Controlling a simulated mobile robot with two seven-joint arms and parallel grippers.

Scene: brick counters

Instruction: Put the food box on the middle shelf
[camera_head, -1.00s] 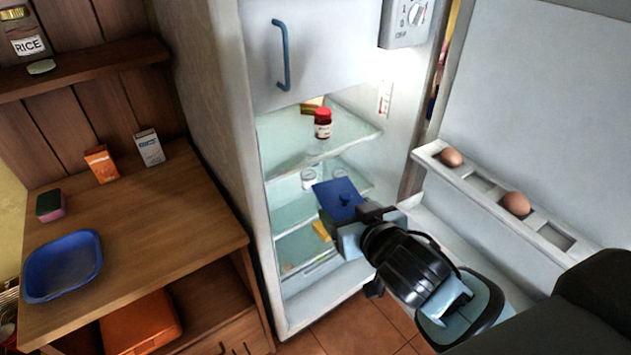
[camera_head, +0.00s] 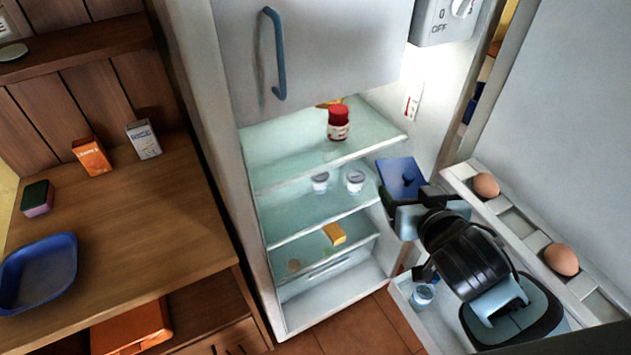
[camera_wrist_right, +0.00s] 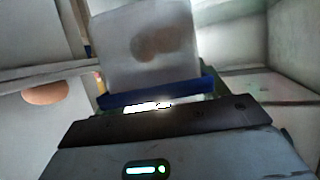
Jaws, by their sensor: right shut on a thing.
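The food box has a blue lid (camera_head: 400,178) in the head view. In the right wrist view the box (camera_wrist_right: 148,50) shows a translucent body with brownish contents, and a blue rim next to my gripper. My right gripper (camera_head: 412,205) is shut on it and holds it at the right front of the open fridge, near the door. My left gripper is not in view.
A red-lidded jar (camera_head: 338,123) stands on the upper shelf (camera_head: 280,160). A yellow item (camera_head: 334,234) lies on the lower shelf. The open door (camera_head: 560,120) holds eggs (camera_head: 561,260) in a rack close to my right arm. The middle shelf's left side is clear.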

